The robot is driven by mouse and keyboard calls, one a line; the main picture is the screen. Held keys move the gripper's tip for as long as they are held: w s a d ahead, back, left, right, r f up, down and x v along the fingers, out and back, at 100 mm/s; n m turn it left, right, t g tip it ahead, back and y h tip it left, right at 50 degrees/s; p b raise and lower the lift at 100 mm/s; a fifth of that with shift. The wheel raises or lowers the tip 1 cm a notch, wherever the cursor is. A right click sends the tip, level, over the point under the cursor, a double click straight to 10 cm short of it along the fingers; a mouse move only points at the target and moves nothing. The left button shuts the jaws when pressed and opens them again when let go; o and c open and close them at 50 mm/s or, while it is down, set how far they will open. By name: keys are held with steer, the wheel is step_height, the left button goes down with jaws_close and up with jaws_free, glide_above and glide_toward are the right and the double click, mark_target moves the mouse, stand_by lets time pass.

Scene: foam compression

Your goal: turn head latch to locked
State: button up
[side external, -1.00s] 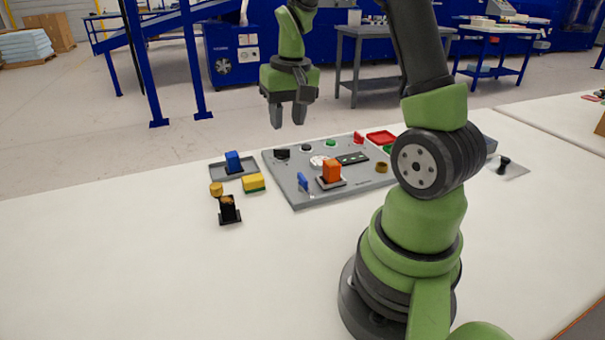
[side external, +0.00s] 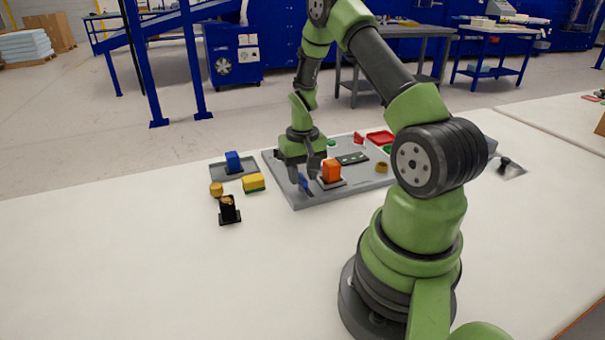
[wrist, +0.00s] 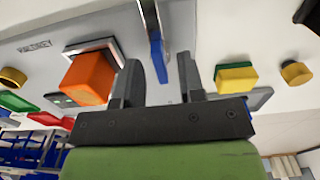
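The blue lever, which looks like the head latch (side external: 304,182), stands at the near left edge of the grey panel (side external: 312,200). In the wrist view the blue lever (wrist: 157,52) shows edge-on in the gap between my fingers, with clear space on both sides. My gripper (side external: 303,177) points down at the lever, its fingers apart on either side of it. In the wrist view my gripper (wrist: 160,75) is open, and neither finger visibly touches the lever. How far the fingertips reach down along the lever is hard to tell.
An orange block (side external: 331,171) stands on the panel just right of my gripper. A yellow and green block (side external: 253,183), a gold knob (side external: 216,189), a black stand (side external: 229,211) and a blue block (side external: 233,162) on a grey tray are left. The table front is clear.

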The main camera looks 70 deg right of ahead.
steer(key=shift+f, duration=0.15)
steer(key=shift+c, duration=0.4)
jaws_close()
